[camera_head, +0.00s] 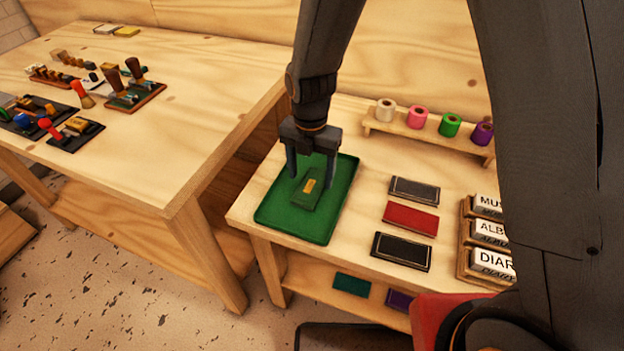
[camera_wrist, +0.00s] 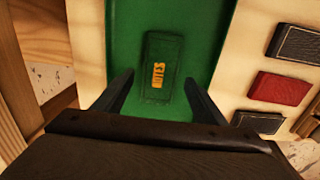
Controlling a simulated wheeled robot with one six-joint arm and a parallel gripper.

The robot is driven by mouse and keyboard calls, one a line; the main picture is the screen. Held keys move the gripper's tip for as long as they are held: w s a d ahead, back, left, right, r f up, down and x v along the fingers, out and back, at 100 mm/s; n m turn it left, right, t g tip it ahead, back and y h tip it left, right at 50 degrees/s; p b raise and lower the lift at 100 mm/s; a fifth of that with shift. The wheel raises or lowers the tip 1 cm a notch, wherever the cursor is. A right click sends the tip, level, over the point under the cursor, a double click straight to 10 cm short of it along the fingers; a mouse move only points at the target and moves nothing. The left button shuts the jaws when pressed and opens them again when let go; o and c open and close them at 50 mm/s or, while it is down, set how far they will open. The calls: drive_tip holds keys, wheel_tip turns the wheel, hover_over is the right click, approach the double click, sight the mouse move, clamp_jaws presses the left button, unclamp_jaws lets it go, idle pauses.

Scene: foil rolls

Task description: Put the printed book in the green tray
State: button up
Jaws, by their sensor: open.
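The green tray (camera_head: 273,213) lies on the right-hand table, and its green floor fills the middle of the wrist view (camera_wrist: 205,20). A dark green book (camera_head: 308,199) with gold print lies in the tray. In the wrist view the book (camera_wrist: 162,48) lies flat and its cover reads "NOTES". My gripper (camera_head: 311,185) is above the tray with its fingers apart. In the wrist view my gripper (camera_wrist: 158,90) is open, with one finger on each side of the book's near end and nothing seen held between them.
Grey, red (camera_head: 410,218) and black (camera_head: 402,251) books lie right of the tray. Labelled wooden holders (camera_head: 476,262) stand further right. A rack of coloured foil rolls (camera_head: 430,135) is behind. Another table (camera_head: 190,130) with stamping tools stands left across a gap.

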sight(311, 186)
wheel_tip(311, 186, up, 10)
drive_tip(key=f+b, duration=0.1)
drive_tip(key=s+d+r+m, duration=0.1)
drive_tip(key=s+d+m, duration=0.4)
drive_tip(key=d+m, duration=0.6)
drive_tip(key=s+d+m, duration=0.6)
drive_tip(key=d+m, duration=0.4)
drive_tip(key=m, duration=1.1)
drive_tip(key=shift+s+d+r, duration=0.25)
drive_tip(key=shift+d+r, duration=0.1)
drive_tip(key=shift+d, duration=0.05)
